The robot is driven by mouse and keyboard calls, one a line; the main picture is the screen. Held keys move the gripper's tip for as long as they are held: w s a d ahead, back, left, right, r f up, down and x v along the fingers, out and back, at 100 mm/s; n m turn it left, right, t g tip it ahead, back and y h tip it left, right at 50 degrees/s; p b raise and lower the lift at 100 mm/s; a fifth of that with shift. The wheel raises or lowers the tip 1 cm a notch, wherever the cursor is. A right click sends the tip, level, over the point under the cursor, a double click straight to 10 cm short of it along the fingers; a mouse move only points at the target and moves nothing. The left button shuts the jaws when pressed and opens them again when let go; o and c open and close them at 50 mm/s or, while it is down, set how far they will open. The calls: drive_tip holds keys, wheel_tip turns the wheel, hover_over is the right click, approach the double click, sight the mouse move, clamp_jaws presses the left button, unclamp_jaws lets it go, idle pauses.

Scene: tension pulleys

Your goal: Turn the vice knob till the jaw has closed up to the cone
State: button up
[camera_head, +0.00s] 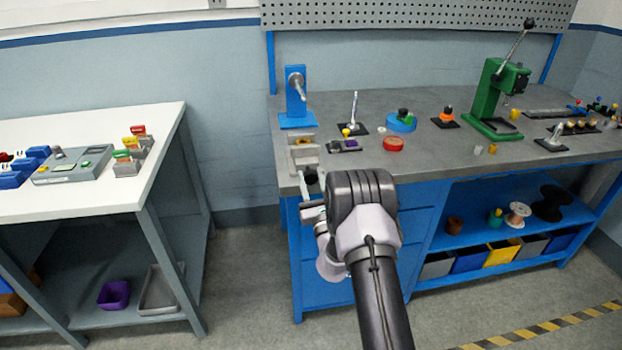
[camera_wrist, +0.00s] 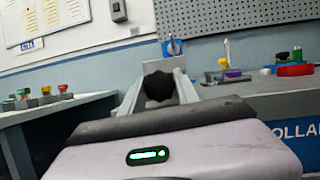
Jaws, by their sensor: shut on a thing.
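The vice (camera_head: 304,154) is a pale grey-beige block at the left front edge of the workbench. Its dark round knob (camera_head: 311,177) faces me at the bench edge. In the wrist view the black knob (camera_wrist: 158,86) fills the space between the two grey fingers of my gripper (camera_wrist: 156,80). My gripper (camera_head: 306,186) is shut on the knob. A small orange-brown patch shows at the top of the vice, but I cannot tell whether it is the cone. The jaw gap is too small to judge in the head view, and the knob hides the vice in the wrist view.
A blue stand with a grey spindle (camera_head: 296,98) rises behind the vice. A white table (camera_head: 90,185) stands left, across a floor gap. A green press (camera_head: 490,100) stands farther right.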

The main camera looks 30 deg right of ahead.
drive_tip(key=shift+y, duration=0.3)
clamp_jaws()
drive_tip(key=shift+m, duration=0.4)
drive_tip(key=m+h+p, duration=0.2)
drive_tip(key=m, duration=0.1)
drive_tip(key=m+g+h+p, duration=0.1)
drive_tip(key=m+h+p, duration=0.1)
drive_tip(key=m, duration=0.1)
drive_tip(key=shift+a+r, duration=0.1)
drive_tip(key=shift+r, duration=0.05)
drive_tip(key=shift+m+g+h+p, duration=0.4)
drive_tip(key=shift+m+h+p, duration=0.25)
drive_tip(key=shift+m, duration=0.75)
drive_tip(key=shift+m+g+h+p, duration=0.45)
drive_tip(key=shift+m+p, duration=0.3)
drive_tip(key=shift+m, duration=0.95)
drive_tip(key=o, duration=0.8)
unclamp_jaws()
